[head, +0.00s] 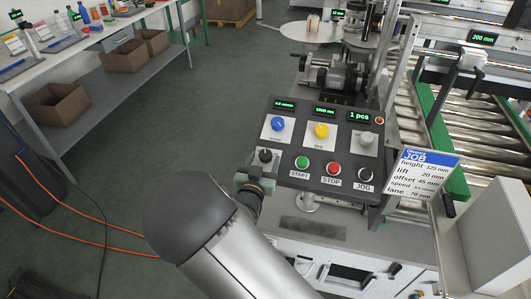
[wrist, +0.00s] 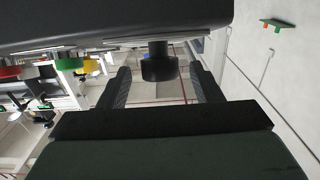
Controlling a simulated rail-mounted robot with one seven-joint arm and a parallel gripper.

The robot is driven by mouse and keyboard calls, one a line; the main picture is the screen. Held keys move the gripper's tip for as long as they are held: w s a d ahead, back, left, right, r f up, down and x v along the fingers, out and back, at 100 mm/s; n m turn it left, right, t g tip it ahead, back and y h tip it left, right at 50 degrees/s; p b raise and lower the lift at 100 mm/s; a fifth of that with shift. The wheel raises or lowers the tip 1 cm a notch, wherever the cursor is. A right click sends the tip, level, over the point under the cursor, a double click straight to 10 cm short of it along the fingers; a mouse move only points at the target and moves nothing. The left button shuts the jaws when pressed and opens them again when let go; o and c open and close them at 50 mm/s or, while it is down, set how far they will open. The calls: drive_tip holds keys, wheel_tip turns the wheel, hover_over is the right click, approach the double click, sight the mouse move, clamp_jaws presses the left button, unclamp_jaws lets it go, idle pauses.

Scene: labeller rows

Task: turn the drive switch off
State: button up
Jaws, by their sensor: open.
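The control panel (head: 330,148) is tilted, dark, with knobs, buttons and green displays. A small black knob on a light plate (head: 265,156) sits at its lower left. It looks like the drive switch, but its label is hidden and its setting cannot be read. My gripper (head: 257,172) is right at this knob, covering the panel's lower left corner. In the wrist view the black knob (wrist: 160,68) hangs from the panel between the two open fingers of my gripper (wrist: 160,88), with a gap on both sides.
Close by on the panel are a blue knob (head: 278,124), a yellow knob (head: 321,130), a grey knob (head: 367,139), and the green START (head: 302,162), red STOP (head: 333,168) and black JOG (head: 364,174) buttons. A job card (head: 425,172) stands right. Open floor lies left.

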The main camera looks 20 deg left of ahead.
drive_tip(key=shift+w, duration=1.4)
drive_tip(key=c, duration=1)
drive_tip(key=shift+f+n+y, duration=0.15)
drive_tip(key=shift+n+y, duration=0.15)
drive_tip(key=n+y+b, duration=0.3)
drive_tip(key=shift+f+g, duration=0.1)
drive_tip(key=shift+g, duration=0.3)
drive_tip(key=shift+n+g+y+b, duration=1)
drive_tip(key=shift+n+y+b, duration=0.7)
drive_tip(key=shift+y, duration=0.4)
drive_tip(key=shift+a+r+n, duration=0.1)
drive_tip(key=shift+r+n, duration=0.1)
drive_tip(key=shift+n, duration=0.1)
